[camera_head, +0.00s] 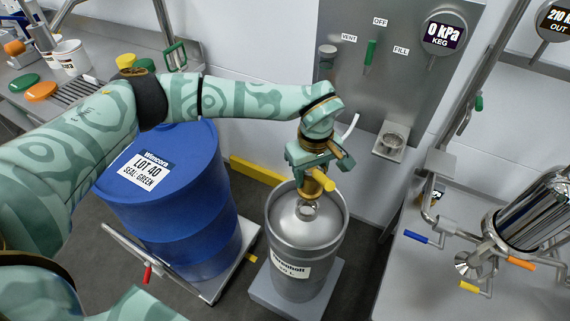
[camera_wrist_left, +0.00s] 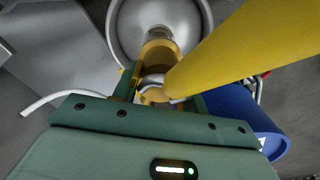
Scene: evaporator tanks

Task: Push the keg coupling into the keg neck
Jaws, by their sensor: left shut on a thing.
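The brass keg coupling (camera_head: 311,186) has a thick yellow handle (camera_head: 324,180). My left gripper (camera_head: 312,164) is shut on the coupling and holds it above the top of the steel keg (camera_head: 322,235). The keg neck (camera_head: 307,209) shows as a small metal ring just below the coupling; I cannot tell whether they touch. In the left wrist view the coupling (camera_wrist_left: 160,52) sits between the fingers (camera_wrist_left: 158,85), over the keg top (camera_wrist_left: 124,22). The yellow handle (camera_wrist_left: 245,45) crosses the right side and hides part of the keg. My right gripper is not in view.
A blue drum (camera_head: 165,205) stands left of the keg on a scale. A grey wall panel (camera_head: 400,60) with a green lever (camera_head: 370,52) and a keg gauge reading 0 kPa (camera_head: 443,38) is behind. A bench with a steel vessel (camera_head: 535,215) is at right.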

